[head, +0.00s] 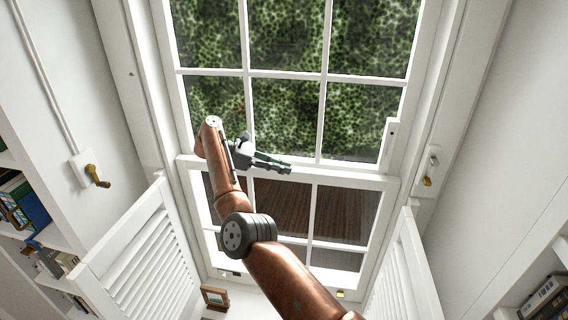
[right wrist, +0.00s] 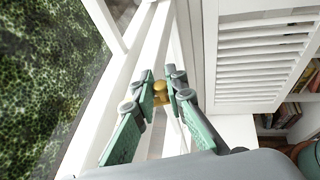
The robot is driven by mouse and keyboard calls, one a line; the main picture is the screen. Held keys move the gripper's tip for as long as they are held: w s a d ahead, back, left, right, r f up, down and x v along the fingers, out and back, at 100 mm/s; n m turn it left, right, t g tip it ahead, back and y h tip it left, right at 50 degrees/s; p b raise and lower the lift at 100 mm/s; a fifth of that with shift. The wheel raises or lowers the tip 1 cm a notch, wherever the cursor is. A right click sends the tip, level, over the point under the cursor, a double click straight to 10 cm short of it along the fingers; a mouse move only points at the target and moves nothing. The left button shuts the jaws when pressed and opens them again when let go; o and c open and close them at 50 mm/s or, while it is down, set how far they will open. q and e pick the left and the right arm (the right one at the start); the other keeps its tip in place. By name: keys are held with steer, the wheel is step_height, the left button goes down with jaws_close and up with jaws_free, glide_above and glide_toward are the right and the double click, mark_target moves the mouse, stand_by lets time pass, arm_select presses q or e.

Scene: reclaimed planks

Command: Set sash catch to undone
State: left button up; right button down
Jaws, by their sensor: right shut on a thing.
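The sash window's meeting rail (head: 345,178) runs across the middle of the head view. My right gripper (head: 284,168) reaches in over this rail, with its fingers pointing right. In the right wrist view a small brass piece (right wrist: 160,90), which looks like the sash catch, sits on the white rail between the fingertips. My right gripper (right wrist: 160,98) is shut on it there. In the head view the gripper and arm hide the catch. The exact angle of its lever cannot be told. My left gripper is not in view.
White louvred shutters (head: 150,262) stand open at both sides below the window. A brass crank handle (head: 97,176) is on the left wall, and a small brass fitting (head: 428,181) is on the right frame. A small framed picture (head: 215,297) stands below the window.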

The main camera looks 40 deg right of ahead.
stand_by(0.6)
steer(key=c, duration=1.9)
jaws_free()
steer(key=shift+c, duration=0.2)
steer(key=shift+o, duration=0.2)
